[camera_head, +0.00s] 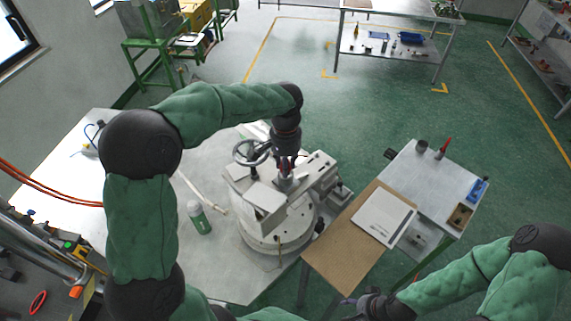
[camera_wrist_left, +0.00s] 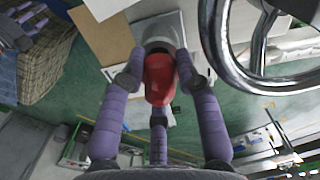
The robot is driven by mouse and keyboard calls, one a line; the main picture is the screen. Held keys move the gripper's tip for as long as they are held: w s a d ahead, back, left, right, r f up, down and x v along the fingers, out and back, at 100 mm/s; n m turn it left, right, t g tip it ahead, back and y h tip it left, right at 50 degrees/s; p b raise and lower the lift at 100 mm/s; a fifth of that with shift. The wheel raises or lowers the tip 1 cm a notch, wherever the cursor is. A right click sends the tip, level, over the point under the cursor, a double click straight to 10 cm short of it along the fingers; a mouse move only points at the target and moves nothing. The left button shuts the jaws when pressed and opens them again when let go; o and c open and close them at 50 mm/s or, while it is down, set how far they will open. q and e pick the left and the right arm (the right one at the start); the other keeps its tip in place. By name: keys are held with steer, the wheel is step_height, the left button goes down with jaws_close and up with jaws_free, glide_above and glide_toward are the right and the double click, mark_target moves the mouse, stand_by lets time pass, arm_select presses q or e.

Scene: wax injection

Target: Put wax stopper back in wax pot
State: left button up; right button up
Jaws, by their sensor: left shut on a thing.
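The wax pot (camera_head: 262,243) is a pale round machine on the grey table, with a metal top and a handwheel (camera_head: 252,153). My left gripper (camera_head: 286,164) is above the top of the pot, just right of the handwheel. In the left wrist view its purple fingers (camera_wrist_left: 160,66) are shut on the wax stopper (camera_wrist_left: 158,82), which shows a red part and a grey end. I cannot tell whether the stopper touches the pot; the fingers hide it in the head view. My right gripper (camera_head: 372,304) is low at the bottom, partly cut off, its jaws unclear.
The handwheel rim also shows close beside the gripper in the left wrist view (camera_wrist_left: 262,75). A bottle (camera_head: 199,217) stands on the table left of the pot. A side table (camera_head: 440,178) with a brown board (camera_head: 335,255) and a white notebook (camera_head: 383,216) stands on the right.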

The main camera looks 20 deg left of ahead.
arm_select(q)
steer(key=shift+f+b, duration=0.3)
steer(key=shift+f, duration=0.15)
stand_by(0.6)
steer(key=shift+r, duration=0.25)
steer(key=shift+r+p, duration=0.2)
steer(key=shift+p, duration=0.1)
stand_by(0.4)
